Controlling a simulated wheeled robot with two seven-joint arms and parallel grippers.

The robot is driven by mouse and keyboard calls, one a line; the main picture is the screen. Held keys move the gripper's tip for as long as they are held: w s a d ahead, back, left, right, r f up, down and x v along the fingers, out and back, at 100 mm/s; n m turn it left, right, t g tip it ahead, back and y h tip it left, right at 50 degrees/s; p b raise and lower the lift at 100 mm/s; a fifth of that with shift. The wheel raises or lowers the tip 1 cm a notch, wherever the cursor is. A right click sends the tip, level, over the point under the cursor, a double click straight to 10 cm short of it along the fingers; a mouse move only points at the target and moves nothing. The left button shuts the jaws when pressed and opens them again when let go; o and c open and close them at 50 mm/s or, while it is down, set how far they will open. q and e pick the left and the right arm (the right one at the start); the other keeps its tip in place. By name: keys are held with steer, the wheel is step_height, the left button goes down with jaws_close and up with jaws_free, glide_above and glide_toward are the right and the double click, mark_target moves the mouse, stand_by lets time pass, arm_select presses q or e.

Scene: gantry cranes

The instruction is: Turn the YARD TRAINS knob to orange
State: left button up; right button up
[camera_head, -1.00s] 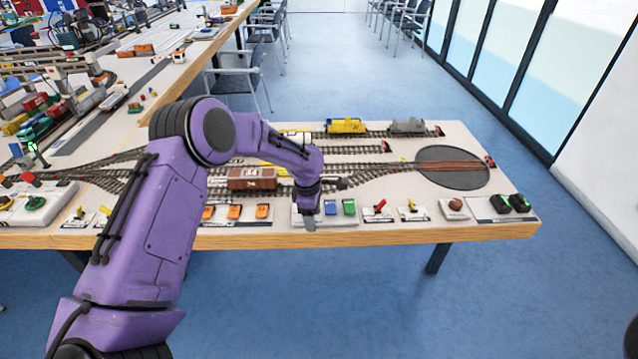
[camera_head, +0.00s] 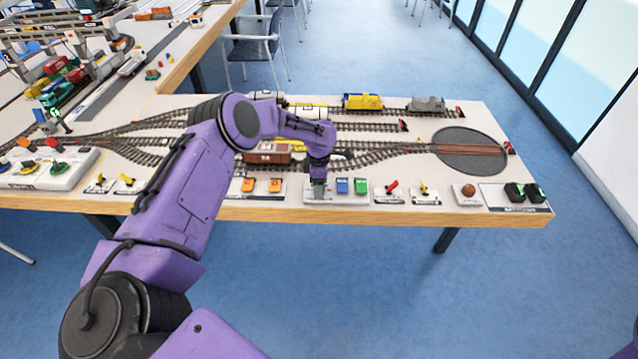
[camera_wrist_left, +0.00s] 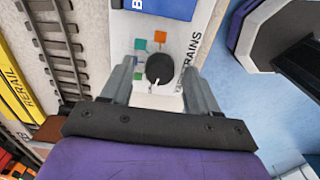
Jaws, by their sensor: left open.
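The YARD TRAINS knob (camera_wrist_left: 159,68) is a round black knob on a white panel, seen in the left wrist view. My left gripper (camera_wrist_left: 158,70) is open, with one finger on each side of the knob; contact is not clear. In the head view my left gripper (camera_head: 318,188) points down over the panel (camera_head: 345,200) and hides the knob. My right gripper is out of view.
A blue block (camera_head: 342,186) and a green block (camera_head: 361,186) sit right of the gripper on the panel. Orange blocks (camera_head: 262,185) are to its left. A brown wagon (camera_head: 266,154) stands on the track behind. Red and yellow levers are further right, near the table's front edge.

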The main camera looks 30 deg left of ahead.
arm_select(q)
steer(key=c, duration=1)
steer(key=shift+c, duration=0.2)
